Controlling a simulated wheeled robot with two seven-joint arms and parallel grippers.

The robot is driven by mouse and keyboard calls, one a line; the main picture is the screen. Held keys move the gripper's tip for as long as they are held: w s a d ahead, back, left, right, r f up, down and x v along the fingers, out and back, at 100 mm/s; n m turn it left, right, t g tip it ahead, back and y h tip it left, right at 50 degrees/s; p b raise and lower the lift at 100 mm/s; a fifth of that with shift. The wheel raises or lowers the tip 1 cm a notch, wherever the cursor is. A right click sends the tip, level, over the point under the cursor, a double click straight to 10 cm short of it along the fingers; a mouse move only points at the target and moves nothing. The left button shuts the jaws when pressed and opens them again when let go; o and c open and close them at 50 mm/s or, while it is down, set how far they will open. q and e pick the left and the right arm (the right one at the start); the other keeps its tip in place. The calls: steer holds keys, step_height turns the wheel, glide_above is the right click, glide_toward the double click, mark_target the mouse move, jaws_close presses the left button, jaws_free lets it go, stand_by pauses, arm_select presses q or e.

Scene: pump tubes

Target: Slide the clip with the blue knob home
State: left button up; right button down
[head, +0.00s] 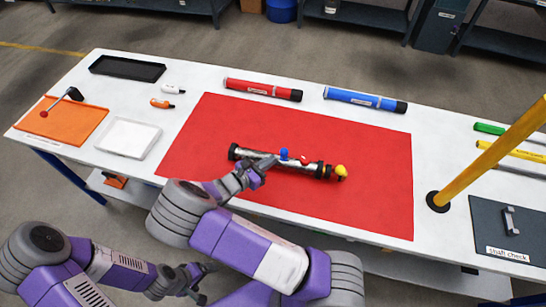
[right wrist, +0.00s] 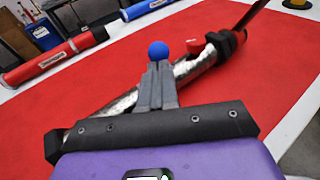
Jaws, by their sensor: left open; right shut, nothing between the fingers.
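A metallic pump tube (head: 248,154) with black end parts lies on the red mat (head: 370,200). A small blue knob (head: 284,154) stands up near its middle, with a red knob (head: 305,160) to its right. A yellow knob (head: 341,171) sits at the right end. My right gripper (head: 268,163) is at the tube, just left of the blue knob. In the right wrist view its shut fingers (right wrist: 157,70) point at the blue knob (right wrist: 159,50); contact is unclear. The clip itself is hard to make out. My left gripper (head: 208,270) is open in front of the table.
A red tube (head: 262,89) and a blue tube (head: 365,99) lie behind the mat. A yellow post (head: 490,155) rises at the right. An orange tray (head: 62,122), a white tray (head: 128,137) and a black tray (head: 127,68) are at the left.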

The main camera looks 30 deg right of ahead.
steer(key=v, duration=1.1)
steer(key=shift+a+p, duration=0.35)
steer(key=shift+p, duration=0.05)
